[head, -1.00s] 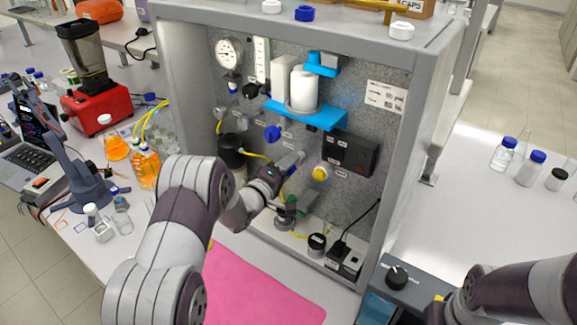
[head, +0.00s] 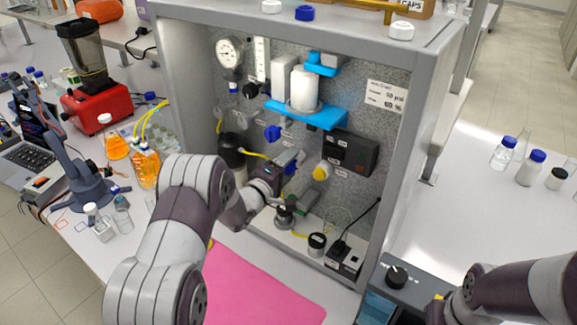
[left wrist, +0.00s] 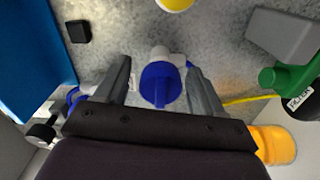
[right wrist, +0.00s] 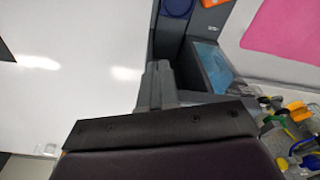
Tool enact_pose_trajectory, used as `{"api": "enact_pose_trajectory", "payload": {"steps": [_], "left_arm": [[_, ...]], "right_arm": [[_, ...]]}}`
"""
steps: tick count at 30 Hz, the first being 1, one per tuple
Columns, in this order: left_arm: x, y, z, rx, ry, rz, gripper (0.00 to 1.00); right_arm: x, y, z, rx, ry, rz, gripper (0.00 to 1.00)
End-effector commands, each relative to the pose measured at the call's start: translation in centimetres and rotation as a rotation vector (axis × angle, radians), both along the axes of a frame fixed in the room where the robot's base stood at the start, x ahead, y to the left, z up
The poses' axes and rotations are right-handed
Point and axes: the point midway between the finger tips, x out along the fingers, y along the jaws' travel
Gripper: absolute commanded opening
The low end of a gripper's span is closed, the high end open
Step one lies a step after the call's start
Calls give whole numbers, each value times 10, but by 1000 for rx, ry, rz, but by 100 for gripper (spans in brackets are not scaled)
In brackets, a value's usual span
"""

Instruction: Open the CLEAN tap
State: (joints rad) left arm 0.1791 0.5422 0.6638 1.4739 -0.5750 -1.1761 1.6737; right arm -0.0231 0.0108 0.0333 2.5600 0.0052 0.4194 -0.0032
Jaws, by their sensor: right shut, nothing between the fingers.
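A blue tap handle (left wrist: 160,86) on a white fitting stands out from the grey panel, between the fingers of my left gripper (left wrist: 163,85) in the left wrist view. The fingers are open, one on each side, with gaps visible. In the head view my left gripper (head: 285,170) is in front of the panel and mostly hides this tap. Its label is not readable, so I cannot confirm that it is the CLEAN one. Another blue tap (head: 272,132) sits higher up, below the blue shelf. My right gripper (right wrist: 155,85) is shut and empty.
A yellow knob (head: 322,171) and a black box (head: 350,152) are right of my left gripper. A blue shelf (head: 315,116) holding a white cylinder (head: 304,88) is above. A green-topped filter part (left wrist: 285,80) is near. A pink mat (head: 260,287) lies in front.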

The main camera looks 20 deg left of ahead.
Motion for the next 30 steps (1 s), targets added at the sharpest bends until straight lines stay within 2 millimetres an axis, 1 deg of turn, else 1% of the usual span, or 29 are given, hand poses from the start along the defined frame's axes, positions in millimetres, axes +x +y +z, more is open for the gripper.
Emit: {"api": "enact_pose_trajectory", "payload": {"steps": [7, 11, 14, 21, 24, 27, 30], "left_arm": [[-1, 0, 0, 0, 0, -1, 68], [-10, 4, -2, 1, 0, 0, 68], [-29, 11, -3, 1, 0, 2, 68], [-83, 31, -4, 0, 1, 2, 68], [-101, 38, -3, 0, 0, 2, 68], [-112, 42, -2, 1, 0, 1, 68], [-118, 43, -1, 0, 0, 1, 68]], "right_arm": [[0, 0, 0, 0, 0, 0, 0], [0, 0, -6, 0, 0, 0, 0], [0, 0, -13, 0, 0, 0, 0], [0, 0, -30, 0, 0, 0, 0], [0, 0, -33, 0, 0, 0, 0], [0, 0, -35, 0, 0, 0, 0], [0, 0, -36, 0, 0, 0, 0]]}}
